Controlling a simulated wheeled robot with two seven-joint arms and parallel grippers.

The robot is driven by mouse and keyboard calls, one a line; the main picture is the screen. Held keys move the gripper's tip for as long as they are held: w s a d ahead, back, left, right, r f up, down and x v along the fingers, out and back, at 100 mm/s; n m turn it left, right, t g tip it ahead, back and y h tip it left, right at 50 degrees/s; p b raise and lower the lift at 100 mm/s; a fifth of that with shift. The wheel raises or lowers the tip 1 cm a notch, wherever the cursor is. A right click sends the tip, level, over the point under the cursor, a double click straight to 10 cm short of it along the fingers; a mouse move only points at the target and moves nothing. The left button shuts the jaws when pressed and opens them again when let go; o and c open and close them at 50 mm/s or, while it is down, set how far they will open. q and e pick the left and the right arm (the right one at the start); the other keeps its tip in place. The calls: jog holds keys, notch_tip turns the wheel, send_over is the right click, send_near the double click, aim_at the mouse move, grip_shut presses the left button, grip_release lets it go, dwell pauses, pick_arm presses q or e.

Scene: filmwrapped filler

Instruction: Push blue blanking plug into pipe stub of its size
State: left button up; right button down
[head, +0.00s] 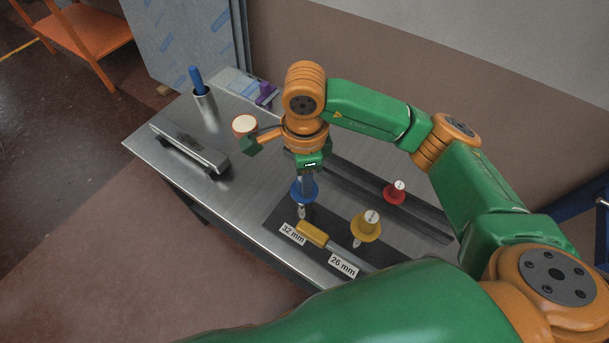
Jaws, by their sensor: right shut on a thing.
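My right gripper (304,186) points down over the dark mat and is shut on the blue plug (304,194). The plug has a wide blue flange, partly hidden by the fingers, and a pale, shiny part shows just below it. The "32 mm" label (292,234) lies close in front. A yellow plug (366,226) stands to the right, behind the "26 mm" label (343,266). A red plug (394,192) is farther back. I cannot make out a pipe stub opening under the blue plug, or whether plug and stub touch. My left gripper is not in view.
A yellow-handled tool (312,233) lies between the labels. A long dark rail (420,218) runs behind the mat. Bare tabletop (240,195) lies between.

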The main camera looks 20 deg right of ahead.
jog(key=shift+f, duration=0.25)
grip_release()
jog(key=shift+r+p, duration=2.4)
jog(key=shift+r, duration=1.6)
